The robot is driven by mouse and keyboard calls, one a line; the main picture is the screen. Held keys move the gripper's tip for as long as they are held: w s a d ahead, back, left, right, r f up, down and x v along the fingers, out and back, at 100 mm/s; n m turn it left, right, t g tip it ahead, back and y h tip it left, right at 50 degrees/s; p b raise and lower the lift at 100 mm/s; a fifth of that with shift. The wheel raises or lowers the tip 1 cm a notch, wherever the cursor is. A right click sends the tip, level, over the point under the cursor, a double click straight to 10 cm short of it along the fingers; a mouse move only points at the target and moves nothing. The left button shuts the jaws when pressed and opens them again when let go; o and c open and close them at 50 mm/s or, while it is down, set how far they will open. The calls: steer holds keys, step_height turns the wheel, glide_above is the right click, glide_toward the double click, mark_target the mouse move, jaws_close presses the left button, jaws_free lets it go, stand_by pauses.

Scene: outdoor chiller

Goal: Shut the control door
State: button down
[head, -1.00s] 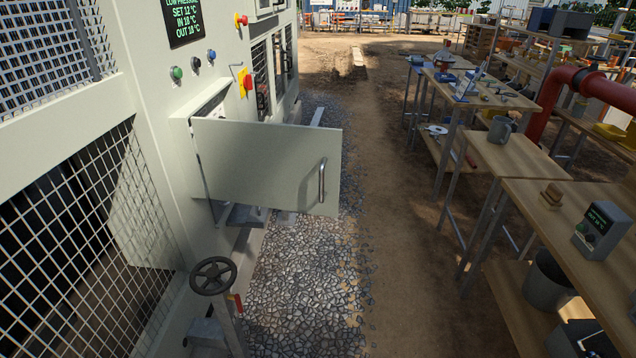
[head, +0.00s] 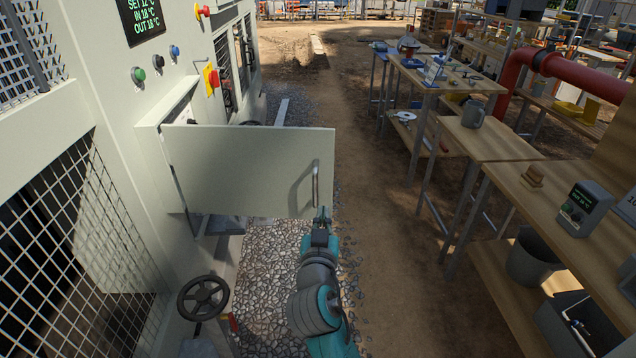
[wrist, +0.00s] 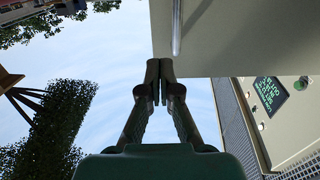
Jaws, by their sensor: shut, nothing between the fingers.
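The control door (head: 235,172) is a pale green-grey panel on the chiller's side. It stands wide open, swung out from its shallow box, with a metal bar handle (head: 315,184) near its free edge. My gripper (head: 323,213) is at the door's lower free corner, just below the handle. In the wrist view my gripper's fingers (wrist: 159,68) are together and empty. The door (wrist: 235,40) and its handle (wrist: 177,28) show close beyond the fingertips there. I cannot tell whether the fingers touch the door.
A black handwheel (head: 203,298) stands below the door on the left. Buttons and a red-yellow switch (head: 212,80) are on the chiller wall above. Workbenches (head: 480,135) line the right side. Gravel and bare dirt (head: 400,270) lie clear between.

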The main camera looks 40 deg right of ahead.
mark_target(327, 173)
steer(key=x, duration=1.4)
steer(key=shift+d, duration=0.1)
